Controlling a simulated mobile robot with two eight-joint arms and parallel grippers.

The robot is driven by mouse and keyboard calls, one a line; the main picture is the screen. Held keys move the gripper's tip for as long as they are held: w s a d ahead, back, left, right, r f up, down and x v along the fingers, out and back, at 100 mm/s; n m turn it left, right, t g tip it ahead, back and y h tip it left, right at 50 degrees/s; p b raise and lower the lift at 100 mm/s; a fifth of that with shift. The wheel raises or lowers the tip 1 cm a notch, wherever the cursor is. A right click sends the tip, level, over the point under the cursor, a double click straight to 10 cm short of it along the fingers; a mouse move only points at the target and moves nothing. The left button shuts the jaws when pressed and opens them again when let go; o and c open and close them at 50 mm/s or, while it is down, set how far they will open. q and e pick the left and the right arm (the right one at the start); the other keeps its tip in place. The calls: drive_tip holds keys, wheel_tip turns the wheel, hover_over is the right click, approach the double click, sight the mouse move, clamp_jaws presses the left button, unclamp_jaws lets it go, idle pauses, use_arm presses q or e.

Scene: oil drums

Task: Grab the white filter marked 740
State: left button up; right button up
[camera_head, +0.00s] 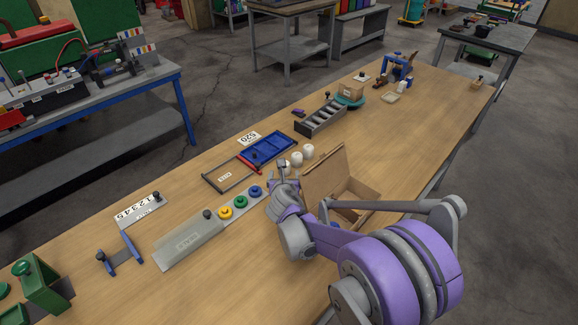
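Several small white cylinders (297,159), which look like filters, stand in a short row on the wooden table (440,115) beside the blue tray. Their markings are too small to read, so I cannot tell which is 740. My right arm, purple and grey, comes in from the lower right. My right gripper (280,174) is close in front of the white cylinders, on the near side, and partly overlaps them in the picture. Its fingers are small and partly hidden by its own wrist, so I cannot tell whether they are open or touching anything. My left gripper is out of view.
An open cardboard box (340,177) stands right of my gripper, partly behind my arm. A blue tray (267,149) and a white card (249,138) reading about 520 lie behind. A plate with coloured knobs (240,202) lies left. The table's far right is mostly clear.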

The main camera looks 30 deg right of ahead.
drive_tip(key=shift+w+d+f, duration=0.15)
drive_tip(key=shift+w+d, duration=0.25)
drive_tip(key=shift+d, duration=0.15)
drive_tip(key=shift+w+d+f, duration=0.1)
drive_tip(key=shift+w+f, duration=0.1)
drive_tip(key=shift+w, duration=0.35)
drive_tip(key=shift+w+d+f, duration=0.1)
drive_tip(key=shift+w+f, duration=0.05)
drive_tip(key=shift+w, duration=0.35)
drive_tip(key=p+x, duration=0.1)
drive_tip(key=x, duration=0.3)
drive_tip(key=shift+w, duration=0.3)
drive_tip(key=shift+s, duration=0.1)
clamp_jaws()
